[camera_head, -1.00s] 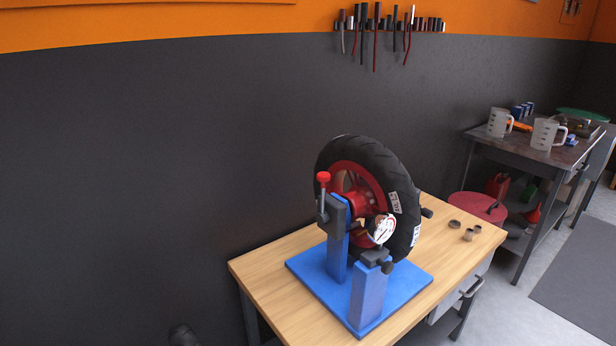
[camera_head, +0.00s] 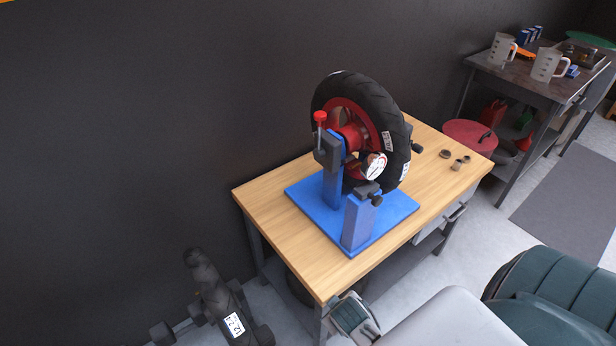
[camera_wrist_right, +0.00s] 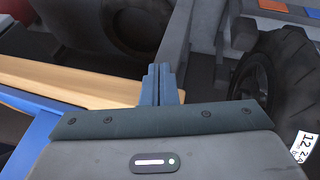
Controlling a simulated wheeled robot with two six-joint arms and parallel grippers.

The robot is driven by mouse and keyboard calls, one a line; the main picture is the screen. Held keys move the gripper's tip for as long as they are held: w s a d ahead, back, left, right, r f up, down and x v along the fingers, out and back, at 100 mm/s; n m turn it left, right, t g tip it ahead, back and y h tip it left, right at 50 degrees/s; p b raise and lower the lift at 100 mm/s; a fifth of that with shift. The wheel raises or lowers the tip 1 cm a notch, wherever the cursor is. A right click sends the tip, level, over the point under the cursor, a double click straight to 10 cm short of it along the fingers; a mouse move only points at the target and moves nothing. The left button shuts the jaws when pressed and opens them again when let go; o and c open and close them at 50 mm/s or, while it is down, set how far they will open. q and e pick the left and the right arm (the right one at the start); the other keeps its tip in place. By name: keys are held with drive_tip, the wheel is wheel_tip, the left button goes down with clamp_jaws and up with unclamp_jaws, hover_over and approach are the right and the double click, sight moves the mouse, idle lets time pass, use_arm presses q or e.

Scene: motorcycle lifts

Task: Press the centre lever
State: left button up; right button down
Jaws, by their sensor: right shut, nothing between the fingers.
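A lever with a red knob (camera_head: 320,117) stands upright on a dark block (camera_head: 327,152) atop the rear blue post of a wheel stand (camera_head: 360,222). A black-tyred wheel (camera_head: 385,110) with a red hub is mounted on the stand, behind the lever. My right gripper (camera_head: 343,305) is low at the table's front corner, well below and apart from the lever. In the right wrist view its fingers (camera_wrist_right: 161,85) are together and empty. The lever cannot be made out in that view. My left gripper is not in view.
The stand is on a wooden table (camera_head: 272,205); small metal rings (camera_head: 456,165) lie to its right. A second table (camera_head: 485,75) with jugs stands at right.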

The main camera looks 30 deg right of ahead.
drive_tip(key=shift+t+h, duration=0.3)
drive_tip(key=r, duration=0.2)
drive_tip(key=w+r, duration=0.1)
drive_tip(key=r, duration=0.1)
drive_tip(key=w+r, duration=0.1)
drive_tip(key=r, duration=0.1)
drive_tip(key=shift+d+r+p, duration=0.15)
drive_tip(key=shift+p, duration=0.2)
drive_tip(key=w+r+n+t+h+p, duration=0.1)
drive_tip(key=w+r+n+t+h, duration=0.1)
drive_tip(key=w+r, duration=0.6)
drive_tip(key=w+r+n+t+h, duration=0.2)
drive_tip(key=w+r+t+h, duration=0.2)
drive_tip(key=w+r, duration=0.4)
drive_tip(key=w+d+r+n+t+h+p, duration=0.1)
drive_tip(key=w+r, duration=0.7)
drive_tip(key=r, duration=1)
drive_tip(key=shift+w+r+n+t+h+p, duration=0.25)
drive_tip(key=shift+r+n+t+h+p, duration=0.15)
drive_tip(key=shift+n+t+h, duration=0.65)
drive_tip(key=shift+d, duration=0.1)
drive_tip(key=p, duration=0.7)
hover_over(320, 136)
drive_tip(key=w+a, duration=0.1)
drive_tip(key=a, duration=0.2)
drive_tip(key=shift+w+r, duration=0.1)
drive_tip(key=shift+r, duration=0.15)
